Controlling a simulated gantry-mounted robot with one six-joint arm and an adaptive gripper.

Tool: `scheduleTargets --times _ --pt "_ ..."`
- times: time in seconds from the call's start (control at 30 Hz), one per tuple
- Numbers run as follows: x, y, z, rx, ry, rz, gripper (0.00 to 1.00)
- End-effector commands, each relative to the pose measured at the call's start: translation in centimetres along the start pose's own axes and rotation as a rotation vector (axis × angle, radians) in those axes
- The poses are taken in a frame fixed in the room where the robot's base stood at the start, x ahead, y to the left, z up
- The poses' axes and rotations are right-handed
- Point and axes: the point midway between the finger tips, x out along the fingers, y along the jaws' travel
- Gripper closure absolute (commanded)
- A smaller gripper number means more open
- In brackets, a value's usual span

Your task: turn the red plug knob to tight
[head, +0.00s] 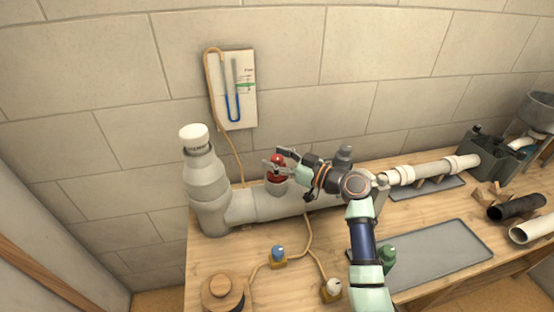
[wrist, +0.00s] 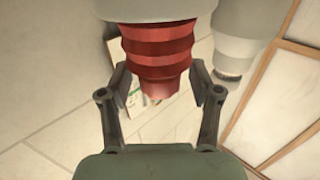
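The red plug knob (head: 277,173) sits on top of a short branch of the large grey pipe (head: 255,205) in the head view. In the wrist view the ribbed red knob (wrist: 157,48) hangs from the top of the picture, its narrow end pointing between my fingers. My gripper (head: 280,161) is at the knob, reaching in from the right. In the wrist view my gripper (wrist: 158,82) is open, with one finger on each side of the knob's narrow end. Gaps show on both sides, so neither finger appears to touch it. I see no tight mark on the knob.
A gauge board (head: 237,90) with a blue-filled tube hangs on the wall, its hose running down behind the pipe. A blue-topped valve (head: 278,252), a white-topped valve (head: 332,288) and a round wooden piece (head: 222,292) stand in front. A grey tray (head: 440,255) lies right.

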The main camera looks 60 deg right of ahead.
Motion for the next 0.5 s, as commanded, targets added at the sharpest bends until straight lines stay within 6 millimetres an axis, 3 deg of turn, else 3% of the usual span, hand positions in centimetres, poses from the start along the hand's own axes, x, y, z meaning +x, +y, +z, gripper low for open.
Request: scheduleTargets --times 0.03,0.33,0.5 --pt "-0.01 0.0 0.0 0.0 0.0 0.0 0.46" --pt "-0.03 0.0 0.01 0.0 0.0 0.0 0.96" --pt "0.03 -0.11 -0.03 0.0 -0.001 0.04 0.98"
